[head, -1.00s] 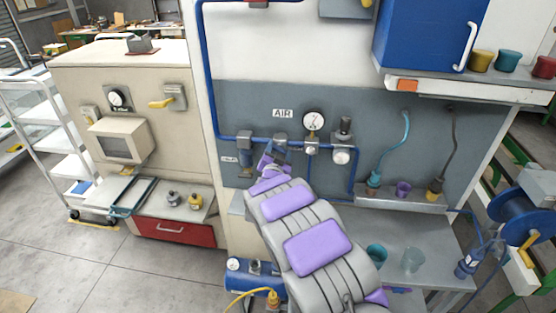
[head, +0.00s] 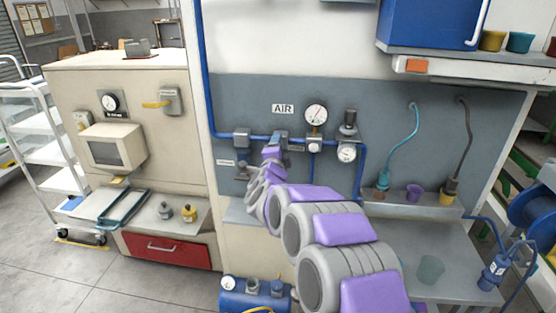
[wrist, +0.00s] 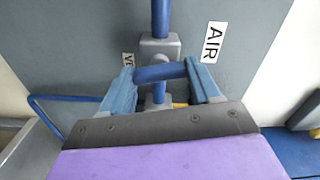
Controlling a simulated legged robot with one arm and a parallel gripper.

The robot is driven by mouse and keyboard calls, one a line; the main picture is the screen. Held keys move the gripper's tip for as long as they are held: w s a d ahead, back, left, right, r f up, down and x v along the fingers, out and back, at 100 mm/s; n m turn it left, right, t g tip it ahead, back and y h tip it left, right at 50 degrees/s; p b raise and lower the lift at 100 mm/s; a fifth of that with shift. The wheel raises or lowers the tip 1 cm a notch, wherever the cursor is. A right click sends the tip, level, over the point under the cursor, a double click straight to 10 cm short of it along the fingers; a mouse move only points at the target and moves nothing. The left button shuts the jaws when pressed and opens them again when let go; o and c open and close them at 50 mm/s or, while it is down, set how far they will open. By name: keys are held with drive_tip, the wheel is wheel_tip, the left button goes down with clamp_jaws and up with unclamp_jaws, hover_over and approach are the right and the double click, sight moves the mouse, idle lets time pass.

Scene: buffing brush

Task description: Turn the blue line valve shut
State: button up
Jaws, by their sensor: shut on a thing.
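The blue line (head: 258,138) runs along the grey panel under the AIR sign (head: 283,109). My gripper (head: 279,136) is at this line, just below the sign, and its jaws hide most of the valve there. In the wrist view, my gripper (wrist: 161,82) has its two blue jaws on either side of a blue valve handle (wrist: 160,73) and is shut on it. The handle lies across the blue pipe (wrist: 160,14), in front of the grey valve body (wrist: 160,48). The AIR sign also shows in the wrist view (wrist: 213,42).
A gauge (head: 316,114) and a regulator (head: 348,124) stand close to the right of my gripper. A grey fitting (head: 242,138) is on the line to the left. A blue tank (head: 254,294) stands below.

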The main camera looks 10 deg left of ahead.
drive_tip(key=shift+f+m+b, duration=0.4)
drive_tip(key=shift+m+b, duration=0.7)
drive_tip(key=o, duration=1.1)
drive_tip(key=shift+r, duration=0.1)
drive_tip(key=shift+c, duration=0.2)
drive_tip(key=shift+r, duration=0.1)
drive_tip(key=shift+s, duration=0.15)
drive_tip(key=s+p, duration=0.2)
drive_tip(key=s, duration=1.5)
drive_tip(key=shift+a, duration=0.3)
